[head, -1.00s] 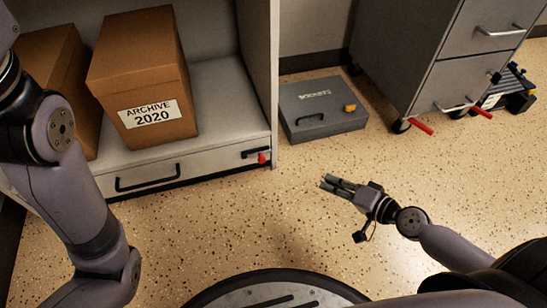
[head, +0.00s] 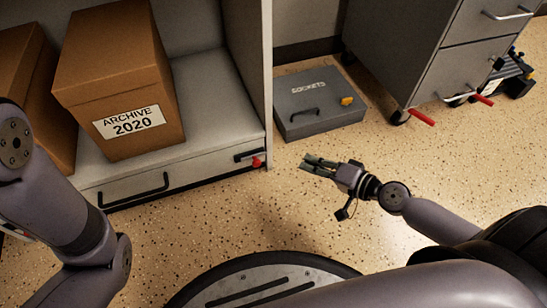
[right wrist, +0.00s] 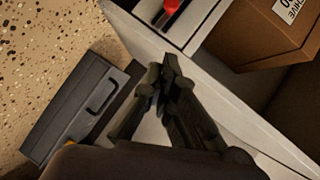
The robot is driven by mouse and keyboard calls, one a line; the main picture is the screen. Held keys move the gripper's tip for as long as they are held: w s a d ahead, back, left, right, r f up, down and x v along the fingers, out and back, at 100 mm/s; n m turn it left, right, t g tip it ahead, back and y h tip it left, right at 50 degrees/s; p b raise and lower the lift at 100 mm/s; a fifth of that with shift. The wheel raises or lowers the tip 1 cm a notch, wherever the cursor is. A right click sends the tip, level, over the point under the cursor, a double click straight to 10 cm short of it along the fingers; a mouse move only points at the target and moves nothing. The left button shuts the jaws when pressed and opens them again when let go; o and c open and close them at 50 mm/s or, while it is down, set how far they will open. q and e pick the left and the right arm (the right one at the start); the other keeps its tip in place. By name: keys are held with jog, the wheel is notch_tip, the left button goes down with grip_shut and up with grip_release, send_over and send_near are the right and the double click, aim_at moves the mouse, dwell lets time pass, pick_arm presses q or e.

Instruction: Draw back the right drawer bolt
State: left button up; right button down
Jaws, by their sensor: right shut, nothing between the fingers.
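The right drawer bolt shows in the head view as a red knob (head: 257,162) on a dark mount at the right end of the low drawer front (head: 205,176). In the right wrist view the red knob (right wrist: 171,6) is at the top edge, partly cut off. My right gripper (head: 304,164) is shut and empty, to the right of the knob and apart from it. Its closed fingers (right wrist: 162,74) point towards the cabinet's edge in the wrist view. My left arm enters at the left, but its gripper is out of view.
Cardboard archive boxes (head: 118,75) stand on the shelf above the drawer. A grey sockets case (head: 318,105) lies on the floor beside the cabinet panel (head: 262,80). A wheeled grey drawer unit (head: 425,60) with red levers stands behind right. The floor before the drawer is clear.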

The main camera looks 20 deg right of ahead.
jog(key=p, duration=0.1)
send_near(261, 154)
jog(key=w+d, duration=0.1)
jog(key=w, duration=0.2)
jog(key=a, duration=0.1)
jog(key=w+a+f, duration=0.1)
jog(key=shift+a+f, duration=0.15)
jog(key=shift+a, duration=0.25)
jog(key=shift+a+f, duration=0.25)
jog(key=shift+a, duration=0.2)
